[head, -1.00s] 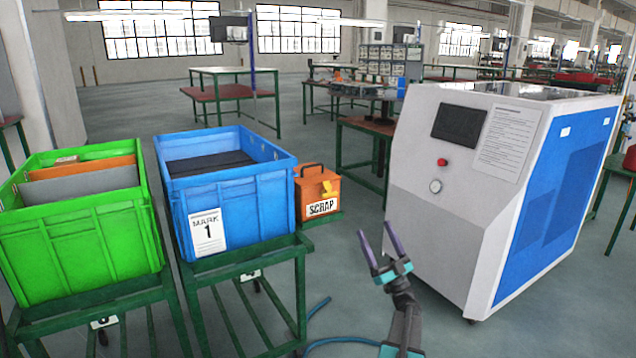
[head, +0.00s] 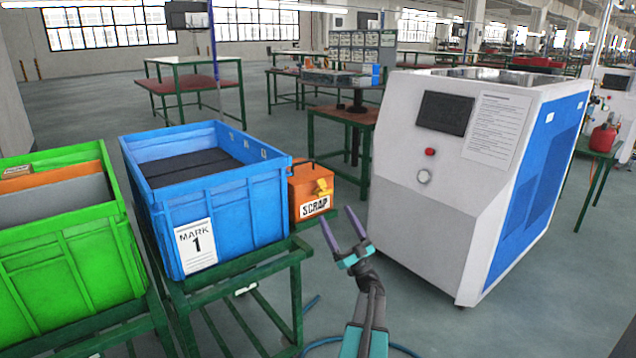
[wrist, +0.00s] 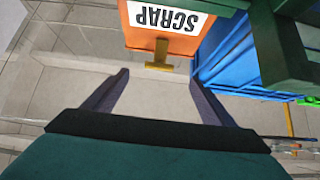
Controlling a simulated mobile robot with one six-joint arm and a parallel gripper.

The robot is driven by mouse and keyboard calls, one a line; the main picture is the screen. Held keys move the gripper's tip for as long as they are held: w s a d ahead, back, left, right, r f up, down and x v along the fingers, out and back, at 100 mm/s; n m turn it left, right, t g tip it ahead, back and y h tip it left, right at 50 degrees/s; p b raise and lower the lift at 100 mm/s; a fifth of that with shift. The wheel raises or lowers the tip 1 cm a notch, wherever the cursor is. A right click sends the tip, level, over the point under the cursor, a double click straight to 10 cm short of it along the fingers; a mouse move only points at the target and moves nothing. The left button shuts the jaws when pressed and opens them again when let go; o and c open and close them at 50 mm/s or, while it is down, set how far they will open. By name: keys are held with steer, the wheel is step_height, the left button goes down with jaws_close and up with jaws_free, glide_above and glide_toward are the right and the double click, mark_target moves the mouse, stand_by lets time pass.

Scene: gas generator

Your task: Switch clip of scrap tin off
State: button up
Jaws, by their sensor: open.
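The orange scrap tin (head: 303,186) stands on a green stand, right of the blue crate. Its white label reads SCRAP. The yellow clip (head: 322,187) is on the tin's right-hand side. In the wrist view the tin (wrist: 150,38) appears upside down at the top, and the yellow clip (wrist: 159,55) sticks out from it between my fingers' lines. My gripper (head: 342,230) is open and empty, to the right of the tin and apart from it. In the wrist view my gripper's two purple fingers (wrist: 160,88) are spread, with floor between them.
The blue crate (head: 225,205) marked 1 stands close left of the tin, with a green crate (head: 80,245) beyond. The white and blue machine (head: 410,205) stands to the right. A blue hose (head: 318,343) lies on the floor. Floor between tin and machine is clear.

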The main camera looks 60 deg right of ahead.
mark_target(323, 189)
steer(key=shift+w+d+r, duration=0.1)
steer(key=x, duration=1.3)
steer(key=shift+w+r+b, duration=0.1)
steer(key=shift+r+b, duration=0.15)
steer(key=shift+b, duration=0.05)
steer(key=c, duration=1.1)
